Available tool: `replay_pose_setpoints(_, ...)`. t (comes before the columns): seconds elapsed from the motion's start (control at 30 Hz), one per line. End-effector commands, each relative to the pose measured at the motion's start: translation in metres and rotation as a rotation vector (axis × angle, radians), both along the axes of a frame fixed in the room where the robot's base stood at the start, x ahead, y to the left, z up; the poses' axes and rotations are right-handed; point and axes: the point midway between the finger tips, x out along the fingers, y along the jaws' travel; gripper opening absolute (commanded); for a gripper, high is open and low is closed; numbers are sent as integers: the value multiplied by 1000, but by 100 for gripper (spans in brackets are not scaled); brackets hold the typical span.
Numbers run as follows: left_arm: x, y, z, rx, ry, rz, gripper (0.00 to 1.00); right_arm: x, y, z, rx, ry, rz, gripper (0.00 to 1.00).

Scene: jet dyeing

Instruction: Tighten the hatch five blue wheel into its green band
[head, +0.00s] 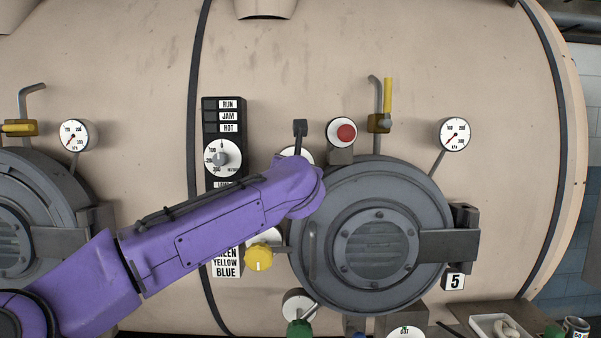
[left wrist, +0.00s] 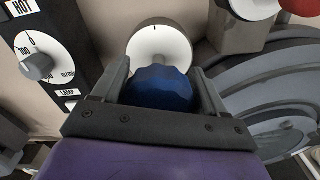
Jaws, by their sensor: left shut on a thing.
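The blue wheel (left wrist: 160,90) shows in the left wrist view, in front of a round white dial plate (left wrist: 160,48) with a small dark mark near its top. My left gripper (left wrist: 162,82) is shut on the blue wheel, one dark finger on each side. No green band shows on the visible part of the plate; its lower part is hidden. In the head view my purple left arm covers the wheel, and only the plate's top edge (head: 297,151) shows. Hatch five (head: 375,238), a round grey door, is closed beside the arm, with a "5" label (head: 455,282). My right gripper is not in view.
A yellow knob (head: 258,259) and a green knob (head: 299,328) sit below my arm. A black panel with a speed dial (head: 222,157) is left of the wheel. A red button (head: 346,133), yellow-handled valve (head: 387,98) and gauge (head: 454,134) are above the hatch.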

Motion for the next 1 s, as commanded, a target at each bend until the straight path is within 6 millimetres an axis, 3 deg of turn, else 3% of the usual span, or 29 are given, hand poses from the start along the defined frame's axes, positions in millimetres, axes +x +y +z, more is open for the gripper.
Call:
replay_pose_setpoints(0.57,0,-1,-4,-37,7,-1,42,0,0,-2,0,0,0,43)
replay_pose_setpoints(0.6,0,-1,-4,-37,7,-1,76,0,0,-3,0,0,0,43)
replay_pose_setpoints(0.67,0,-1,-3,-36,7,-1,93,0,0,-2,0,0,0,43)
replay_pose_setpoints(1.0,-4,-1,-2,-35,0,-1,93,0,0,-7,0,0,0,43)
